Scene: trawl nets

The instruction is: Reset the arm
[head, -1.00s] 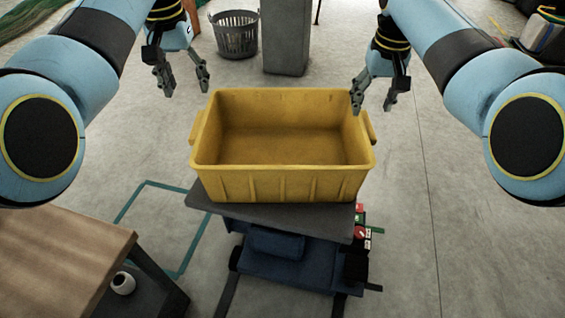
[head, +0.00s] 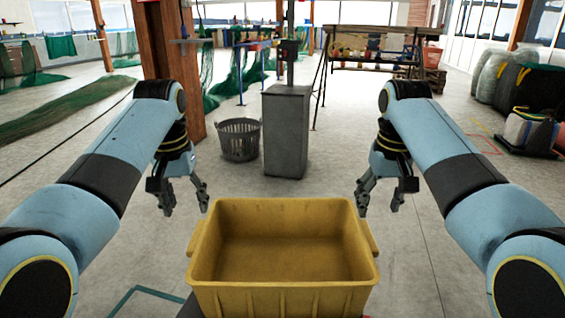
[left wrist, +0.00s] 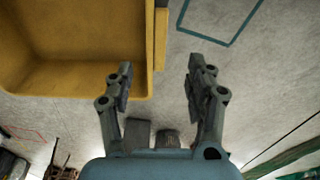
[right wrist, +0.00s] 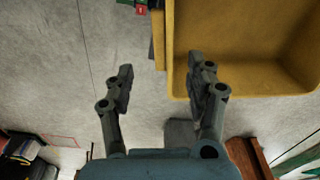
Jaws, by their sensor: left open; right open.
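My left gripper (head: 186,205) is open and empty, its fingers pointing down just beyond the left far corner of the yellow crate. In the left wrist view my left gripper (left wrist: 158,90) has its fingers spread, with bare floor between them. My right gripper (head: 380,203) is open and empty by the right far corner of the crate. In the right wrist view my right gripper (right wrist: 162,92) also has its fingers apart. Both arms reach forward on either side.
An empty yellow crate (head: 285,298) stands in front of me, between the arms. Beyond it are a grey pillar box (head: 286,130) and a grey laundry basket (head: 239,141). Green nets (head: 60,115) lie at the left, bags (head: 528,130) at the right. Open floor surrounds the crate.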

